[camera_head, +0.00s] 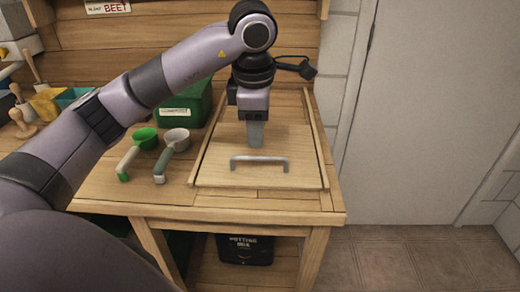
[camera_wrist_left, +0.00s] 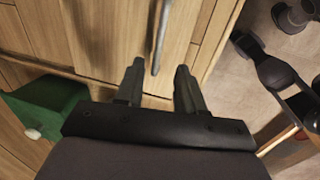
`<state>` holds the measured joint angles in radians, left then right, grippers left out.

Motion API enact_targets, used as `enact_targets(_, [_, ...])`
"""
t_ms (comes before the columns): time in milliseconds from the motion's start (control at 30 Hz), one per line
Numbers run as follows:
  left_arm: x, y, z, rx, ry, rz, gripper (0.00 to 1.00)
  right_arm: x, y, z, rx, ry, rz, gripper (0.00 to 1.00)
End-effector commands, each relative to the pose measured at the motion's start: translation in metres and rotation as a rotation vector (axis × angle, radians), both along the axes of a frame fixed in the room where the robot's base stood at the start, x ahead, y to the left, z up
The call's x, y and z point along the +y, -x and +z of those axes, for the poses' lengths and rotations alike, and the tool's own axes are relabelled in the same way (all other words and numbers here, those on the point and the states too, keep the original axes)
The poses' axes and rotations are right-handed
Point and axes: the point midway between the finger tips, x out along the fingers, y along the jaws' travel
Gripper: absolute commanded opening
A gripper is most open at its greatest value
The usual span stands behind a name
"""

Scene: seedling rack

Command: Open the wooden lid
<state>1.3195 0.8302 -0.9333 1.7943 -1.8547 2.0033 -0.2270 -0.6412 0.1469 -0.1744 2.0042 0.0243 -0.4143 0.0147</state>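The wooden lid (camera_head: 225,145) lies flat and closed in the right part of the bench top. Its grey metal bar handle (camera_head: 258,159) runs left to right near the lid's front edge. My left gripper (camera_head: 256,145) points down over the lid, just behind the handle in the head view. In the left wrist view the gripper (camera_wrist_left: 158,88) has its two fingers apart with nothing between them. The handle (camera_wrist_left: 160,35) shows beyond the fingertips, roughly in line with the gap; no contact is visible. My right gripper is not in view.
A green scoop (camera_head: 145,138) and a grey scoop (camera_head: 177,139) lie left of the lid. A green box (camera_head: 188,107) stands behind them. A black bag (camera_head: 245,251) sits on the shelf below. Raised wooden strips flank the lid. Open floor (camera_head: 410,258) lies to the right.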

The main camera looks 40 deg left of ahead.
Motion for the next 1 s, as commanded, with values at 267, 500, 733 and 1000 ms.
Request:
enact_targets(267, [0.006,-0.004,-0.028,0.002,-0.011,0.006,0.38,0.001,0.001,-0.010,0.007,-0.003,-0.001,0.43])
enact_targets(500, [0.009,-0.010,-0.059,0.000,-0.009,0.006,0.38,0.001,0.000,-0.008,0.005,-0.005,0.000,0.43])
enact_targets(733, [0.009,-0.012,-0.068,-0.003,-0.009,0.004,0.38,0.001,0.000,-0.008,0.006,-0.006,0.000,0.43])
enact_targets(1000, [0.009,-0.012,-0.068,-0.002,-0.008,0.004,0.05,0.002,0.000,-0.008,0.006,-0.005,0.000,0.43])
